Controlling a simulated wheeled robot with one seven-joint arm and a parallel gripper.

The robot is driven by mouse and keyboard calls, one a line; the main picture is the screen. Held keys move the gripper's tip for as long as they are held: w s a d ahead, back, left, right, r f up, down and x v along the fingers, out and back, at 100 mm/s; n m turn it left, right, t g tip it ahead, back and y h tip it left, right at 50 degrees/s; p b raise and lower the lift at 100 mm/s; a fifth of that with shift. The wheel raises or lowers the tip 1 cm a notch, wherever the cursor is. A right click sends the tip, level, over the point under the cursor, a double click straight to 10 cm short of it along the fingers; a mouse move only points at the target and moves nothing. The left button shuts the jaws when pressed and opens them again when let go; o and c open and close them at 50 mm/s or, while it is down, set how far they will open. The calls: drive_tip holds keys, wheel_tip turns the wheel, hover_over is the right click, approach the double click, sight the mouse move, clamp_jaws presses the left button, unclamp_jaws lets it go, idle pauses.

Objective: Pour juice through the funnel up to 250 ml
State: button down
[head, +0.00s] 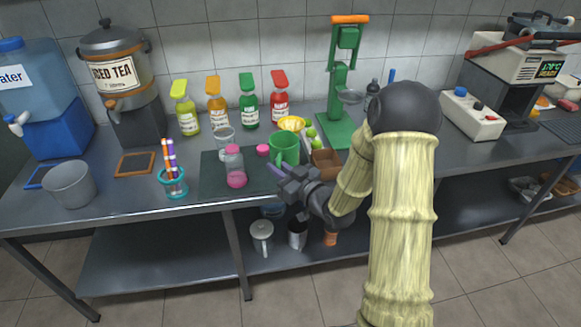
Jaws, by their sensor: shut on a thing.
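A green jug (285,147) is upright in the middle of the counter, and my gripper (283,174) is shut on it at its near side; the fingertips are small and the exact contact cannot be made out. A clear bottle (235,167) with pink in its lower part stands to the left on a dark mat. A pink cap (262,150) lies between bottle and jug. A yellow, funnel-like piece (291,123) shows behind the jug, partly hidden by it. The jug's contents and any volume marks cannot be read.
A clear cup (224,138) stands behind the bottle. A teal holder with markers (172,183) is left of the dark mat (211,181). Several colored syrup bottles line the back. A green press (343,100) and a brown box (326,162) are to the right.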

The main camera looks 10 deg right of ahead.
sight(278, 161)
drive_tip(key=shift+r+p, duration=1.15)
drive_tip(key=shift+r, duration=0.55)
drive_tip(key=shift+f, duration=0.1)
